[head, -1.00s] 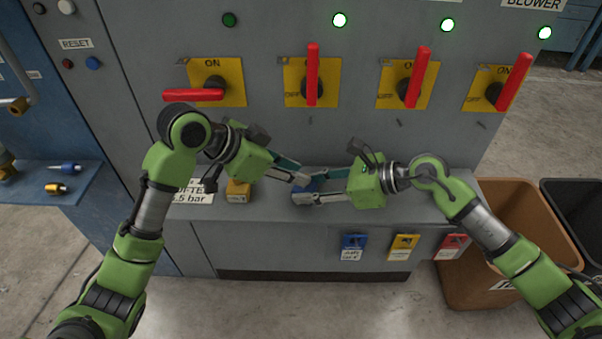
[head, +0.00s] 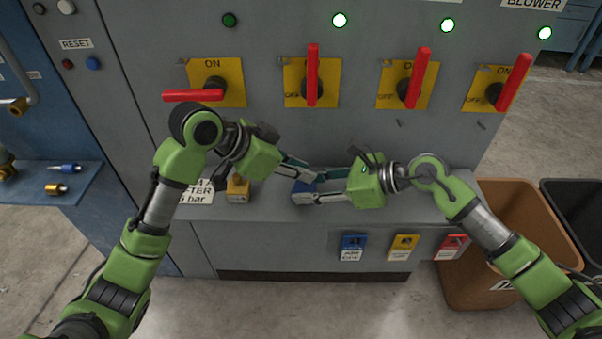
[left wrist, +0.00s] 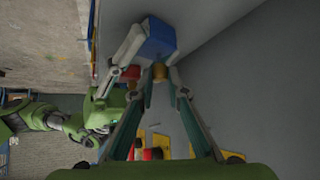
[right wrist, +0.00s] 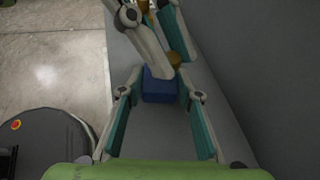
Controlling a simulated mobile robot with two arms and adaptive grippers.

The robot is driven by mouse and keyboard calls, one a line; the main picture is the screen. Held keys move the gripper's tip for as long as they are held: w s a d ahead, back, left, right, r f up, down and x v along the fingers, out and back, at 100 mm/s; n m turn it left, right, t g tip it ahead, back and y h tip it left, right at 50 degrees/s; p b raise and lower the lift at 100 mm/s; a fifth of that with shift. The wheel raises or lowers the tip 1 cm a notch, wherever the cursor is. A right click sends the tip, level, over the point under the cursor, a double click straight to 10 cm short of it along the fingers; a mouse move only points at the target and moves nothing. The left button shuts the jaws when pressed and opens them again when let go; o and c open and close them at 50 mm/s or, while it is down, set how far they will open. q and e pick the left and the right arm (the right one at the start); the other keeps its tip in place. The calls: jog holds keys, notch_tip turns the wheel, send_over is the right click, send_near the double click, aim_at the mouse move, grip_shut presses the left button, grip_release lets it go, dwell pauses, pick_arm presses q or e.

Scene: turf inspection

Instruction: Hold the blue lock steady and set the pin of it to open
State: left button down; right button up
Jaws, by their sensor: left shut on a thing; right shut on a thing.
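The blue lock (head: 303,187) sits on the grey ledge below the switches. My right gripper (head: 304,193) is shut on its body; in the right wrist view the blue block (right wrist: 159,90) lies between the two fingers. My left gripper (head: 312,176) reaches in from the left with its fingertips at the lock. In the left wrist view the left fingertips (left wrist: 160,73) close on a small brass-coloured pin (left wrist: 160,71) beside the blue body (left wrist: 157,40). The left fingers partly cover the lock in the right wrist view, so the pin's exact setting is hidden.
A yellow lock (head: 238,190) stands on the ledge to the left, by a white label (head: 196,193). Red switch handles (head: 312,75) on yellow plates are above. Blue, yellow and red tagged items (head: 403,242) hang on the front. A brown bin (head: 500,280) stands at right.

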pick_arm(q)
jog(key=shift+r, duration=0.25)
pick_arm(e)
jog(key=shift+d+f, duration=0.1)
jog(key=shift+f, duration=0.15)
pick_arm(q)
jog(key=c, duration=2.2)
grip_release()
jog(key=shift+c, duration=0.2)
jog(key=v, duration=1.2)
pick_arm(e)
jog(key=shift+r, duration=0.1)
jog(key=o, duration=0.9)
jog(key=shift+r, duration=0.1)
